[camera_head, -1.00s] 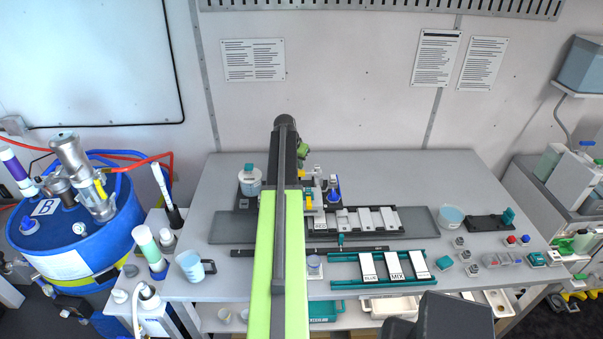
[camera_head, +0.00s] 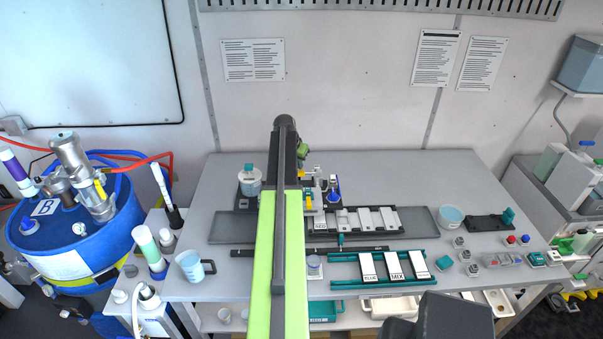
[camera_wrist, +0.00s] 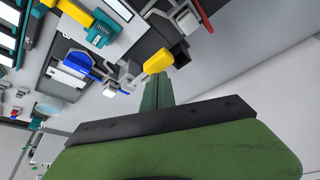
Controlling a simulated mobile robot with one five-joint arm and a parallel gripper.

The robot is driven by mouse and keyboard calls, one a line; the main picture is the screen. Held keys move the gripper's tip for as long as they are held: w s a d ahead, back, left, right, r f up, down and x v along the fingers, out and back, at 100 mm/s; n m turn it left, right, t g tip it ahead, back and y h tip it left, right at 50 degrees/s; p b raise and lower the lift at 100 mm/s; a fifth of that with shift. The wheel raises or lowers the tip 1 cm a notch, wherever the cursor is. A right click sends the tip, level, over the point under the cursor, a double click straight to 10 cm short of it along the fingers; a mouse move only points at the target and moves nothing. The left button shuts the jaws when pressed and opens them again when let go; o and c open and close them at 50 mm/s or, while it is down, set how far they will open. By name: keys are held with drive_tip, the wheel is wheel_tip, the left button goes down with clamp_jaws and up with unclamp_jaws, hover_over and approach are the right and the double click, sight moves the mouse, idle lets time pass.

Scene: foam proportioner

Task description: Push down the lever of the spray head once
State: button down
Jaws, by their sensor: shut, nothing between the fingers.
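In the wrist view a yellow lever-like part (camera_wrist: 158,60) sticks out from a grey and white fitting (camera_wrist: 128,75), which looks like the spray head. My gripper (camera_wrist: 157,88) is shut and empty, its narrow green fingers just below the yellow part's rounded end. I cannot tell whether they touch. In the head view my gripper (camera_head: 303,152) is a small green shape at the back of the bench, mostly hidden by my arm. The spray head area (camera_head: 320,185) is just right of my arm, small and partly covered.
A blue-handled part (camera_wrist: 78,60) and a yellow-and-teal part (camera_wrist: 88,18) lie close by in the wrist view. Labelled white plates (camera_head: 394,265) sit in a teal rack at the front. The bench's back right is clear.

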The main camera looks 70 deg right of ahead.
sight(299, 172)
drive_tip(key=shift+f, duration=0.1)
drive_tip(key=shift+f+b, duration=1.9)
drive_tip(key=shift+b, duration=0.05)
drive_tip(key=shift+r, duration=0.1)
wheel_tip(299, 172, up, 8)
drive_tip(key=p, duration=0.8)
drive_tip(key=shift+r, duration=0.1)
idle(0.4)
